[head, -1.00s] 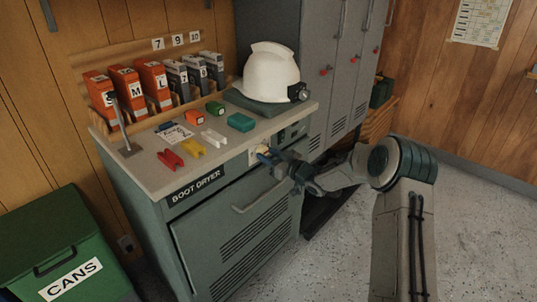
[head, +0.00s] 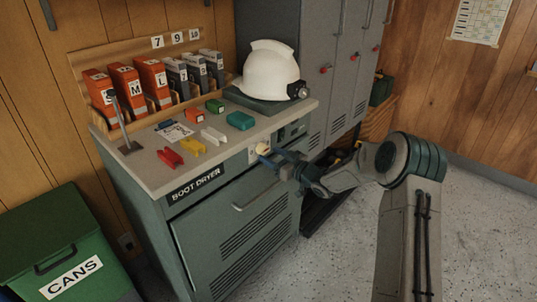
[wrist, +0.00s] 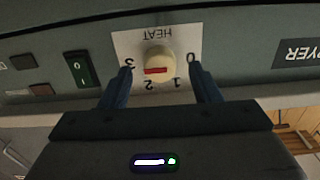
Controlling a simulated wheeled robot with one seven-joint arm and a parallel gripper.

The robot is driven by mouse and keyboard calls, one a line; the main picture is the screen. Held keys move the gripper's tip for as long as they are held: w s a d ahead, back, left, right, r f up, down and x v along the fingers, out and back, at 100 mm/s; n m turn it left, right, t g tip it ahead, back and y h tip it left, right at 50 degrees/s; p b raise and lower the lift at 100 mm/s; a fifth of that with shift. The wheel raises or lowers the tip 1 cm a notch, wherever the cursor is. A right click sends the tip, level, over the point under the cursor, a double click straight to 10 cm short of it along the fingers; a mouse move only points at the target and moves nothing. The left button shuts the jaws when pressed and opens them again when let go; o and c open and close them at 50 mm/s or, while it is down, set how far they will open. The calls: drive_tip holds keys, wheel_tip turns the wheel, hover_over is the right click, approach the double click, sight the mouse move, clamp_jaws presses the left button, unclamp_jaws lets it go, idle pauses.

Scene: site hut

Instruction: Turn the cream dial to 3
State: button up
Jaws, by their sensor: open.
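The cream dial (wrist: 159,64) sits on a white HEAT plate (wrist: 126,42) on the boot dryer's front, upside down in the wrist view. Its red mark lies nearly level, its left end towards the 3 (wrist: 129,64); the 2, 1 and 0 run round the other side. In the head view the dial (head: 263,148) shows small, just beyond my fingertips. My gripper (wrist: 158,83) is open, one blue finger on each side of the dial in the picture, with gaps between. It also shows in the head view (head: 268,158), in front of the panel.
A green rocker switch (wrist: 80,69) is beside the plate on the panel. The dryer's door handle (head: 252,199) is below. The worktop (head: 150,172) above holds colored clips and a white helmet (head: 270,72). The floor to the right is clear.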

drive_tip(key=v, duration=1.1)
drive_tip(key=shift+s+d, duration=0.2)
